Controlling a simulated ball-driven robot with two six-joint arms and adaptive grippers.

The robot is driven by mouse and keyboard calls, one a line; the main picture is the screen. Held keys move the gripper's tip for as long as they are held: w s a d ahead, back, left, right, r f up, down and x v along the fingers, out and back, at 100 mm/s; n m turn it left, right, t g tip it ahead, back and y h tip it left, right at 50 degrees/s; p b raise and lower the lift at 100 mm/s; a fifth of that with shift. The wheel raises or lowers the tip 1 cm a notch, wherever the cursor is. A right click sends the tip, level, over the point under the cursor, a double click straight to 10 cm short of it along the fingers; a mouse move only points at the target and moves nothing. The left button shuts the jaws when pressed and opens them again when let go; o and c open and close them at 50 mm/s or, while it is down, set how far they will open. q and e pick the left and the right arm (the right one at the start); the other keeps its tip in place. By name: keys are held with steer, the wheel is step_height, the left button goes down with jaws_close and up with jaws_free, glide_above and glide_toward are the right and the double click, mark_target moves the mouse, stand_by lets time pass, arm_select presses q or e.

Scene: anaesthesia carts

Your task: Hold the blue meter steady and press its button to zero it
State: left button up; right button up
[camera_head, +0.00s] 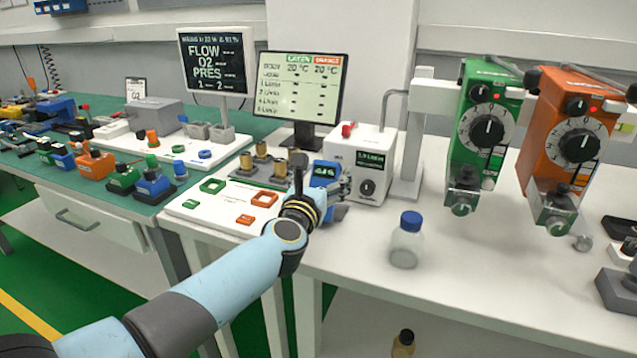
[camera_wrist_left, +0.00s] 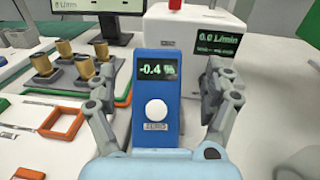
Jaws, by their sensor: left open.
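The blue meter (camera_wrist_left: 145,95) stands upright between the two spread fingers of my left gripper (camera_wrist_left: 165,80), with a visible gap at the right finger. Its dark display (camera_wrist_left: 158,69) reads -0.4 in green. Below it is a round white button (camera_wrist_left: 156,110) with a label that seems to read ZERO. In the head view the blue meter (camera_head: 327,170) is partly hidden behind my left gripper (camera_head: 330,195). The gripper is open; whether the left finger touches the meter is unclear. My right gripper is not in view.
A white flow box (camera_head: 362,155) with a red knob stands right behind the meter. Brass cylinders (camera_head: 262,160) and a white board with green and orange frames (camera_head: 213,186) lie left. A blue-capped bottle (camera_head: 406,245) stands front right. Green and orange vaporizers hang further right.

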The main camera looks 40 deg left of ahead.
arm_select(q)
jaws_close()
stand_by(0.6)
steer(key=c, duration=1.7)
jaws_free()
steer(key=shift+c, duration=0.2)
steer(key=o, duration=1.7)
steer(key=shift+o, duration=0.2)
